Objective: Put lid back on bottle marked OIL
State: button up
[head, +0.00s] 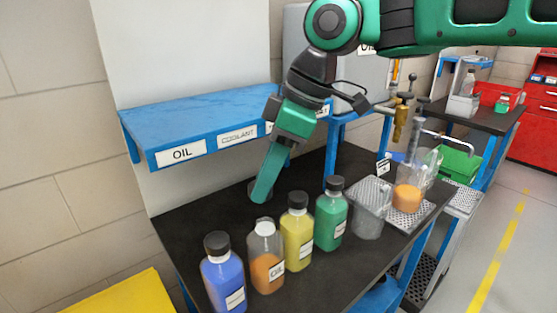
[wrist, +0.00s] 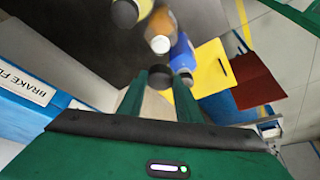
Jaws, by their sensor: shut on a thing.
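The bottle marked OIL (head: 267,270) stands on the dark bench, half filled with orange-brown liquid. Its top is pale, with no dark lid on it; this pale top also shows in the wrist view (wrist: 160,45). My gripper (head: 259,192) points down behind and above the bottles, apart from the OIL bottle. In the wrist view its fingers are shut on a dark round lid (wrist: 160,76) at their tips. In the head view the lid is mostly hidden by the fingers.
A blue bottle (head: 223,279) stands left of the OIL bottle, a yellow one (head: 297,238) and a green one (head: 331,220) right, all dark-capped. A clear jug (head: 369,215) stands farther right. A blue shelf (head: 200,122) with labels overhangs the bench's back. Bare bench lies left of my gripper.

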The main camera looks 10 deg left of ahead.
jog(key=shift+w+d+f, duration=0.1)
jog(key=shift+w+f, duration=0.1)
jog(key=shift+w, duration=0.05)
jog(key=shift+w+f, duration=0.1)
jog(key=shift+f, duration=2.9)
jog(key=shift+d+f, duration=0.15)
dwell(0.4)
jog(key=o, duration=1.6)
jog(key=shift+c, duration=0.2)
jog(key=shift+r, duration=3.55)
